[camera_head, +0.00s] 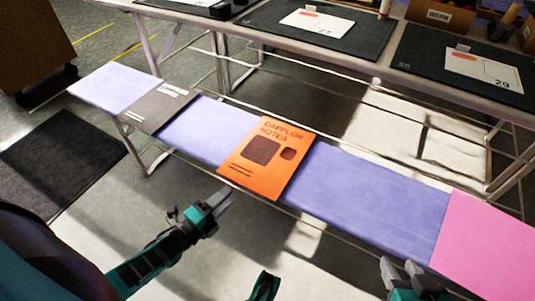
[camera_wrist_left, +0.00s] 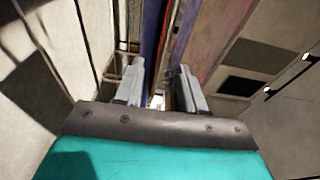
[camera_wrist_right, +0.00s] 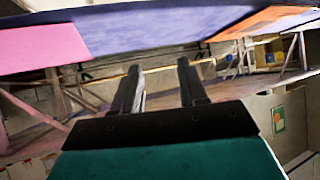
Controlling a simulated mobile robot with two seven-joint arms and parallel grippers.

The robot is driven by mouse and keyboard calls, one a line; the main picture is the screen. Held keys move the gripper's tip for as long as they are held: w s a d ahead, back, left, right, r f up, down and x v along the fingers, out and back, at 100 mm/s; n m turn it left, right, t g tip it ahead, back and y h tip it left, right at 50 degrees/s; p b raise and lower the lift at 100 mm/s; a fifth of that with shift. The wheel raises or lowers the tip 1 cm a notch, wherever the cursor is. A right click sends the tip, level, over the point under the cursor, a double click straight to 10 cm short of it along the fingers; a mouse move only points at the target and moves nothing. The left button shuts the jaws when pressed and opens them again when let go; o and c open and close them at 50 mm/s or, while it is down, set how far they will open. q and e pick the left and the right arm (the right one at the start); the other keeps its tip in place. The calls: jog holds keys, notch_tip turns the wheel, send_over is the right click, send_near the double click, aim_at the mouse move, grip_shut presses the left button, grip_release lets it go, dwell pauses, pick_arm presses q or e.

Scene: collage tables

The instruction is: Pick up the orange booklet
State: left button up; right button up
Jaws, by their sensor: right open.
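The orange booklet (camera_head: 277,177) lies flat on the narrow purple bench, its cover marked with dark shapes and lettering. Its near edge reaches the bench's front edge. Part of an orange surface, likely the same booklet (camera_wrist_right: 262,22), shows at the upper right of the right wrist view. My left gripper (camera_head: 220,199) is in front of the bench, left of and nearer than the booklet. Its fingers are apart and empty in the left wrist view (camera_wrist_left: 158,88). My right gripper (camera_head: 402,270) is at the lower right, away from the booklet. It is open and empty in the right wrist view (camera_wrist_right: 162,85).
A dark grey booklet (camera_head: 157,107) lies on the purple bench (camera_head: 365,205) to the left. A pink sheet (camera_head: 485,250) covers the right end. Behind stands a table with dark mats (camera_head: 350,45) and white cards (camera_head: 317,23). Bare bench lies on both sides of the orange booklet.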

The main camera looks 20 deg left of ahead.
aim_at(240, 184)
pick_arm(q)
jog(key=b+x, duration=0.1)
jog(key=x, duration=0.4)
jog(key=shift+w, duration=0.2)
grip_shut()
jog(key=shift+r, duration=0.1)
